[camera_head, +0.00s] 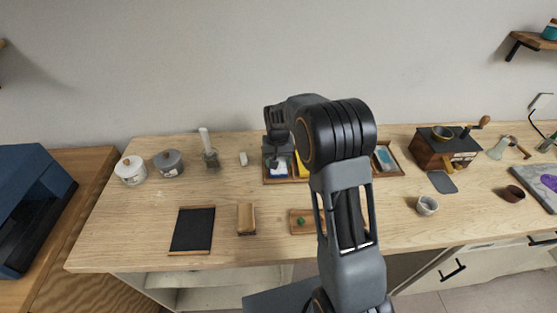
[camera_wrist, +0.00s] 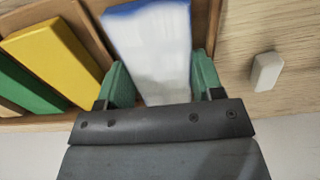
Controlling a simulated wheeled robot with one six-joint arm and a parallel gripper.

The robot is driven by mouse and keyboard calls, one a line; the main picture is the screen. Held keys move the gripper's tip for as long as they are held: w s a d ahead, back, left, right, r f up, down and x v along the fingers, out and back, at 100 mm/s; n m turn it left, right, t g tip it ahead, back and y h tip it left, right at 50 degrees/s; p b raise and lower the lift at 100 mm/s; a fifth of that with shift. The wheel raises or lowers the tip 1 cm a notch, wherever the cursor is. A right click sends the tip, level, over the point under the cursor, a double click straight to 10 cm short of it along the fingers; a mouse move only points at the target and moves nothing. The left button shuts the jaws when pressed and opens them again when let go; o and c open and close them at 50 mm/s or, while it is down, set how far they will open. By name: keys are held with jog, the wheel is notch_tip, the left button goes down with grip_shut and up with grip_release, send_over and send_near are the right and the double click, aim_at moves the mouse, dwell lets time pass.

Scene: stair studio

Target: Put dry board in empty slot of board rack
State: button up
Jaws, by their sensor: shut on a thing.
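My gripper (camera_wrist: 157,82) is shut on a white board with a blue edge (camera_wrist: 150,45), one green-tipped finger on each side of it. In the head view this board (camera_head: 278,169) shows below my dark gripper (camera_head: 277,150), at the left end of the wooden rack (camera_head: 400,172). In the wrist view it is over or in the end compartment of the rack (camera_wrist: 212,20); I cannot tell how deep it sits. A yellow board (camera_wrist: 52,58) and a green board (camera_wrist: 30,88) lie in the neighbouring compartments. My arm hides the rack's middle in the head view.
A small white block (camera_head: 243,159) lies left of the rack. A grinder (camera_head: 445,149) stands right.

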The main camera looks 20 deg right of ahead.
jog(key=o, duration=1)
jog(key=shift+f, duration=0.15)
jog(key=shift+w+r, duration=0.15)
jog(key=shift+r, duration=0.4)
notch_tip(320, 180, up, 11)
jog(key=s+n+t, duration=0.2)
jog(key=s+t, duration=0.2)
jog(key=s, duration=2)
jog(key=shift+r, duration=0.35)
